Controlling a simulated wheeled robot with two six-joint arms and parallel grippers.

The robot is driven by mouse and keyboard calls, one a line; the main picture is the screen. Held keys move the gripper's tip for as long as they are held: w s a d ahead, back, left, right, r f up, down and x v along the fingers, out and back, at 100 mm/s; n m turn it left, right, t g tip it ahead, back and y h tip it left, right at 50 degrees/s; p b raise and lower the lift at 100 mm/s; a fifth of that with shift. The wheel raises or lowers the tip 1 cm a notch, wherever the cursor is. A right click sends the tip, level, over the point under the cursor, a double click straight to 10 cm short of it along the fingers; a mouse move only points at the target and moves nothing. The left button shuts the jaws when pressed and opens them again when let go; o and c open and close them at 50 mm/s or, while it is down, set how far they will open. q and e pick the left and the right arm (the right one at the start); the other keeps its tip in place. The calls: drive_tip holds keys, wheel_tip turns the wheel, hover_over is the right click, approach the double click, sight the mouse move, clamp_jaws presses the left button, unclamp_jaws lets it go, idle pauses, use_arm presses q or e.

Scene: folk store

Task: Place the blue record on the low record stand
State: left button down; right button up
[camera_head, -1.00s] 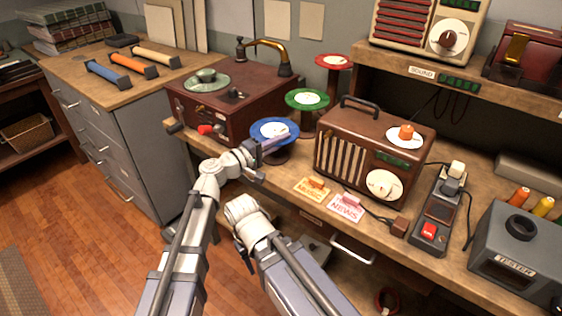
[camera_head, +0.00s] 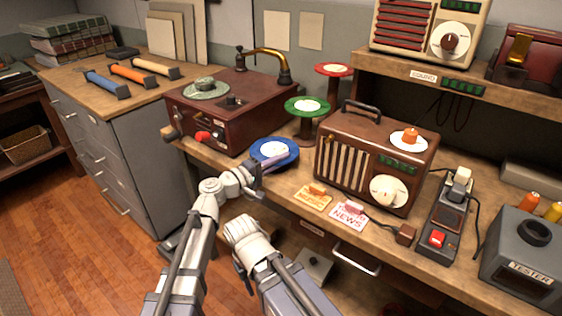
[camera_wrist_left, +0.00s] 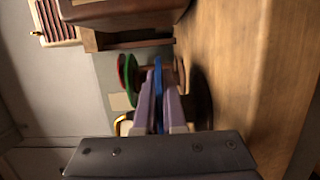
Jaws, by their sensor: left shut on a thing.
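The blue record (camera_head: 267,146) is a blue disc with a pale label. It lies roughly level at the bench's left front, between the turntable box and the brown radio. In the left wrist view the blue record (camera_wrist_left: 158,70) shows edge-on between the fingertips (camera_wrist_left: 160,92). The low record stand is hidden under the record in the head view, so I cannot tell whether they touch. My right gripper is not in view.
A green record (camera_head: 307,107) and a red record (camera_head: 334,69) sit on taller stands behind. The turntable box (camera_head: 232,120) is at left and the brown radio (camera_head: 372,160) at right. Two cards, including a NEWS card (camera_head: 348,217), lie in front of the radio.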

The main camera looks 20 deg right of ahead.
use_arm(q)
drive_tip(key=c, duration=1)
unclamp_jaws()
drive_tip(key=v, duration=1.2)
drive_tip(key=shift+r, duration=0.1)
